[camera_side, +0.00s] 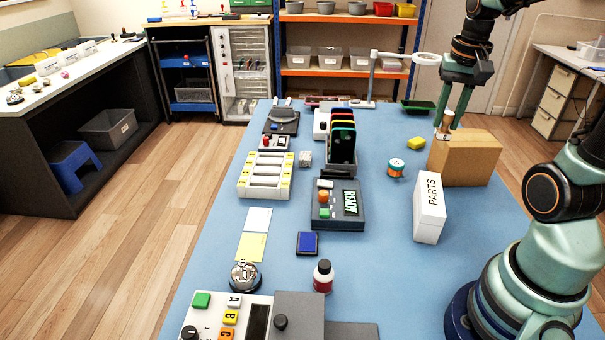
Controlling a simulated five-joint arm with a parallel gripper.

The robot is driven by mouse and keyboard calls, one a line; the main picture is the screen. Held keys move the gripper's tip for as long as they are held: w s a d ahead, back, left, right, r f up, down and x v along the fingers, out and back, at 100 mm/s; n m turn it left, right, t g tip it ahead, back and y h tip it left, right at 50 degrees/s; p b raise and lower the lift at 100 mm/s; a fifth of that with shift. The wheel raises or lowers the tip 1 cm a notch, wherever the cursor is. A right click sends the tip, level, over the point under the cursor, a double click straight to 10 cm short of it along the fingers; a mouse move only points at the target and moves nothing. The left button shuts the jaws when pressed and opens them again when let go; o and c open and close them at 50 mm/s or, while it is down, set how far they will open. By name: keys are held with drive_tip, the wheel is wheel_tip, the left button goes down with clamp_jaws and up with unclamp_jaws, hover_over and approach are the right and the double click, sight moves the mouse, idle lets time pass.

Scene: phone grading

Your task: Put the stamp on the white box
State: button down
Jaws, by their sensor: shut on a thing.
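My gripper (451,117) is at the upper right and is shut on the stamp (447,119), a small piece with a wood-coloured top. The stamp is at the left part of the brown cardboard box's top; I cannot tell whether it touches the box. The white box (429,208), marked PARTS, stands upright on the blue table in front of the brown box, nearer the camera. Nothing lies on its top. My gripper is behind and above it, apart from it.
The brown box (466,160) stands behind the white box. A READY device (337,207), phone rack (342,145) and blue ink pad (307,243) are further left.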

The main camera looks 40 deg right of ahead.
wheel_tip(320, 180, down, 12)
drive_tip(key=shift+r, duration=0.1)
idle(0.4)
drive_tip(key=c, duration=0.7)
unclamp_jaws()
drive_tip(key=shift+f, duration=0.2)
drive_tip(key=shift+o, duration=0.2)
drive_tip(key=shift+r, duration=0.1)
drive_tip(key=r, duration=0.8)
drive_tip(key=s+r, duration=0.1)
drive_tip(key=r, duration=0.3)
drive_tip(key=shift+a, duration=0.4)
drive_tip(key=w+a+r+n+t, duration=0.1)
drive_tip(key=a+n+t, duration=0.1)
drive_tip(key=a+n, duration=0.3)
drive_tip(key=w+a+r+n+t, duration=0.1)
drive_tip(key=a+n, duration=0.5)
drive_tip(key=a, duration=0.6)
drive_tip(key=shift+w+a+r+t+y, duration=0.15)
drive_tip(key=shift+w+a+t+y, duration=0.2)
drive_tip(key=shift+t, duration=0.45)
